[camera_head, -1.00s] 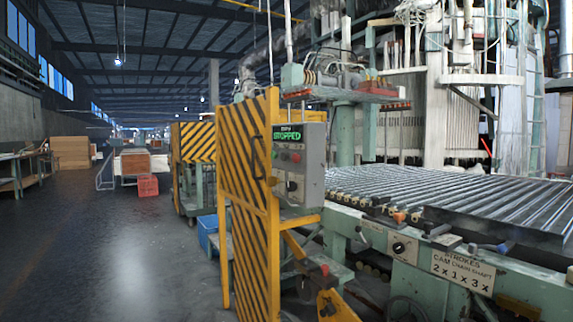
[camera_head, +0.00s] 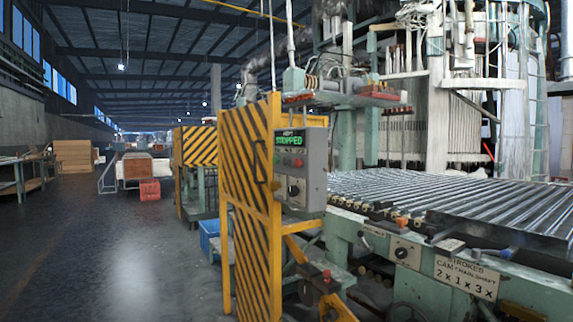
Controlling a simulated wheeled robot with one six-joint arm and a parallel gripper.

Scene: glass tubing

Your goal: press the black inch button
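A grey control box (camera_head: 312,185) is fixed to the right side of a yellow and black striped panel (camera_head: 247,180). Its green display (camera_head: 290,138) reads "STOPPED". Below the display are a red button (camera_head: 299,163), other small controls and a black knob (camera_head: 293,190). A black inch button cannot be told apart from the other small controls at this size. The box stands some distance ahead, right of the picture's middle. My gripper does not show in this view.
A roller conveyor bed (camera_head: 400,192) on a green frame fills the right side, with a sign plate (camera_head: 466,277) on its front. A red crate (camera_head: 149,190) and blue crate (camera_head: 210,228) stand on the floor. The dark floor (camera_head: 120,260) at left is clear.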

